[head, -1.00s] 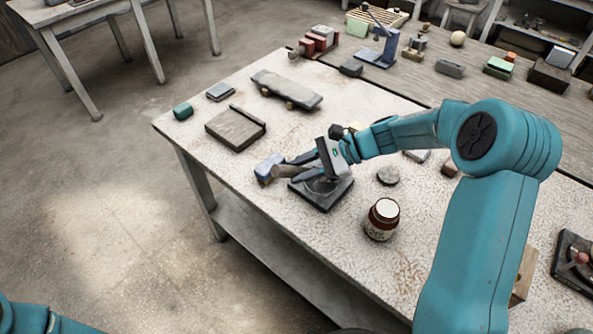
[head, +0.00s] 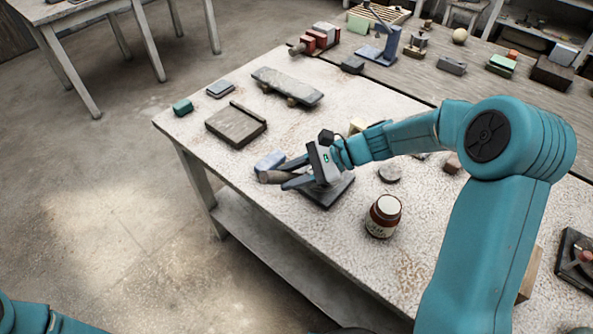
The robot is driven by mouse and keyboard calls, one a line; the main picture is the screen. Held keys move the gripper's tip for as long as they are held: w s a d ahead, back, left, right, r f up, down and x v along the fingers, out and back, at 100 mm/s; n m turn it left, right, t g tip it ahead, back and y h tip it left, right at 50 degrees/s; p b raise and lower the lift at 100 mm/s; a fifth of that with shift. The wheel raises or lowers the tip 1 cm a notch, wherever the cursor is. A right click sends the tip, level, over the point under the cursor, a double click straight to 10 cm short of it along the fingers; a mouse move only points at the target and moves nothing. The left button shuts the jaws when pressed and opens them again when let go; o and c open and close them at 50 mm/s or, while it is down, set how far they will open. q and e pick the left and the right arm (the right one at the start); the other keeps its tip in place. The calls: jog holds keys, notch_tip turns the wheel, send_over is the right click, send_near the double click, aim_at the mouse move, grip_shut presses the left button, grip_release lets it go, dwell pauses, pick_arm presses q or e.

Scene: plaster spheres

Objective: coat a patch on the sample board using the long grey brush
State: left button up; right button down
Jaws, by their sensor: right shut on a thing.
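My right gripper (head: 287,173) reaches left over the pale table. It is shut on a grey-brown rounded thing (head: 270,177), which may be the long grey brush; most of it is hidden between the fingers. A pale blue block (head: 269,160) shows just behind its tip; I cannot tell whether they touch. A dark square plate (head: 333,194) lies under the gripper, partly covered by it. A grey-brown flat board (head: 231,127) with a raised back edge lies further left; I cannot tell if it is the sample board. My left gripper is out of view.
A brown jar (head: 380,226) with a white lid stands right of the plate, near a round grey disc (head: 390,173).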

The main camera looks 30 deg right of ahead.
jog(key=shift+w+d+p, duration=0.35)
jog(key=shift+d+p, duration=0.1)
jog(key=shift+d, duration=0.35)
jog(key=shift+w+d+p, duration=0.2)
jog(key=shift+w+d, duration=0.1)
jog(key=shift+d, duration=0.35)
jog(key=shift+w+d+p, duration=0.15)
jog(key=shift+w+d, duration=0.1)
jog(key=shift+d, duration=0.4)
jog(key=shift+a, duration=0.1)
jog(key=shift+s+a+r, duration=0.25)
jog(key=shift+a+r, duration=0.15)
jog(key=shift+a, duration=0.15)
jog(key=shift+s+a+r, duration=0.25)
jog(key=shift+a+r, duration=0.1)
jog(key=shift+a, duration=0.15)
jog(key=shift+w+d+f, duration=0.1)
